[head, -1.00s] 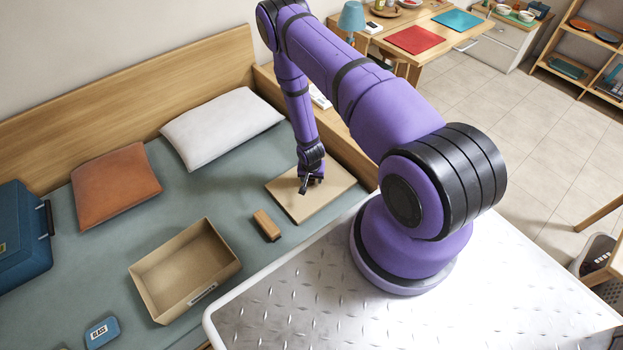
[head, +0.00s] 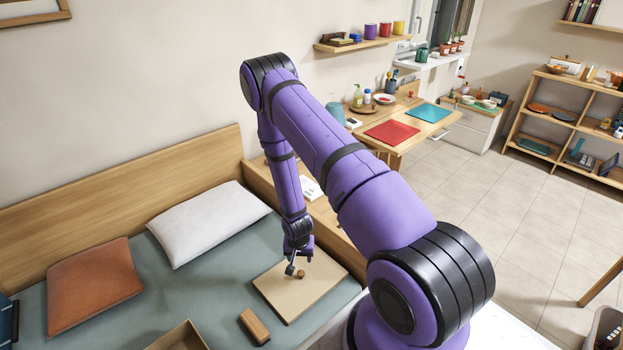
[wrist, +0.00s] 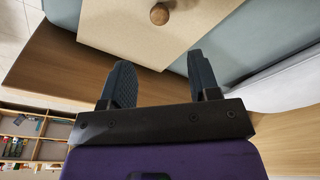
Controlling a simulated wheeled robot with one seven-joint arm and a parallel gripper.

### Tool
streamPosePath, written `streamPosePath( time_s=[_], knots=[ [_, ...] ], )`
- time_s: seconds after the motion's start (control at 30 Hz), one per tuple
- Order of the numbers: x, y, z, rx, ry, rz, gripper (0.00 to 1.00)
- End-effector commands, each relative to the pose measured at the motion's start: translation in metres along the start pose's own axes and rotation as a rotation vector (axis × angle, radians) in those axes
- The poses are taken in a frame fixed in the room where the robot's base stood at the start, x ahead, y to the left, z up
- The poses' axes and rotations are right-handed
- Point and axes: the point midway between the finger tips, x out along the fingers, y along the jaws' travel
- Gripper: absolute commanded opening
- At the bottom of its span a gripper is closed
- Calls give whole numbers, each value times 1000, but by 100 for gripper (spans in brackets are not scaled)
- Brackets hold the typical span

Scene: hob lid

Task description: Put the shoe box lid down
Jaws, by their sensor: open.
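The shoe box lid (head: 285,303) lies flat on the bed, near its right-hand wooden edge, with a round brown knob (head: 301,274) on top. It also shows in the wrist view (wrist: 115,25), with the knob (wrist: 160,14) near the top edge. My gripper (head: 295,266) is just above the lid, beside the knob. In the wrist view my gripper (wrist: 160,80) is open and empty, its two dark fingers apart and clear of the knob. The open shoe box (head: 180,338) is cut off at the bottom edge of the head view.
A brown block (head: 254,327) lies on the bed left of the lid. A white pillow (head: 208,222) and an orange cushion (head: 92,285) lie by the headboard. A wooden ledge (head: 262,187) runs along the bed's right side. Bare blanket separates pillow and lid.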

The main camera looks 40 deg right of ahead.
Motion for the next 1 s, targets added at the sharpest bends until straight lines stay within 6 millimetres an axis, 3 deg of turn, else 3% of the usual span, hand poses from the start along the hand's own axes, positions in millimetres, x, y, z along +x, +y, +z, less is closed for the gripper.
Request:
streamPosePath(
  time_s=[0.13, 0.27, 0.6, 1.0],
  knots=[
    [-21, -10, -11, -13, 9, -10, 56],
    [-65, -27, -30, -42, 24, -26, 56],
    [-208, -62, -62, -145, 63, -75, 56],
    [-371, -70, -52, -278, 112, -129, 56]
  ],
)
